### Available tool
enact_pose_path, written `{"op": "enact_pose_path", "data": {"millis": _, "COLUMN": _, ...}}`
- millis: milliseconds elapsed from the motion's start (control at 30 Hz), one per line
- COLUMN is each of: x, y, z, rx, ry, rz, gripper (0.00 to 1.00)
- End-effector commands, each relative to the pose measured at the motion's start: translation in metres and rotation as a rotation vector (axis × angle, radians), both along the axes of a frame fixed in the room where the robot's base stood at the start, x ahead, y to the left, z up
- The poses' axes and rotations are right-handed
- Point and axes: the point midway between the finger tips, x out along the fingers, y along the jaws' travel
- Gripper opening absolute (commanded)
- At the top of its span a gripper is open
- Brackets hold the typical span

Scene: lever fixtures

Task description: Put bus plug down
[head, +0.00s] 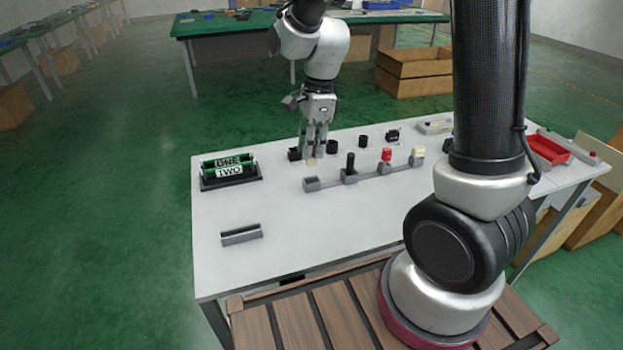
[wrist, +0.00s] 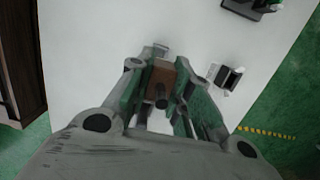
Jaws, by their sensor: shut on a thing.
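The bus plug is a small brown block with a dark round knob, seen between the fingers in the wrist view (wrist: 161,77). My gripper (head: 314,150) is shut on it, pointing down over the white table, at the far side of the lever fixture row. In the head view only a small pale tan part of the plug (head: 311,162) shows under the fingertips. The fingers hide most of it, and I cannot tell whether it touches the table.
A lever row (head: 364,174) with black, red and cream handles stands close by. Several small black pieces (head: 333,146) stand behind it. The front middle of the table is clear.

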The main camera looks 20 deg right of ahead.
Motion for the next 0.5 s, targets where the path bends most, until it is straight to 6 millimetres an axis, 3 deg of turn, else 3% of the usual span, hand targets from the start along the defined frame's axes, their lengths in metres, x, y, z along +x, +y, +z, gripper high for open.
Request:
{"op": "enact_pose_path", "data": {"millis": 100, "x": -0.001, "y": 0.0, "z": -0.023, "rx": -0.002, "ry": 0.005, "rz": 0.001, "gripper": 0.0}}
{"op": "enact_pose_path", "data": {"millis": 500, "x": 0.0, "y": 0.0, "z": -0.069, "rx": -0.001, "ry": 0.004, "rz": -0.001, "gripper": 0.0}}
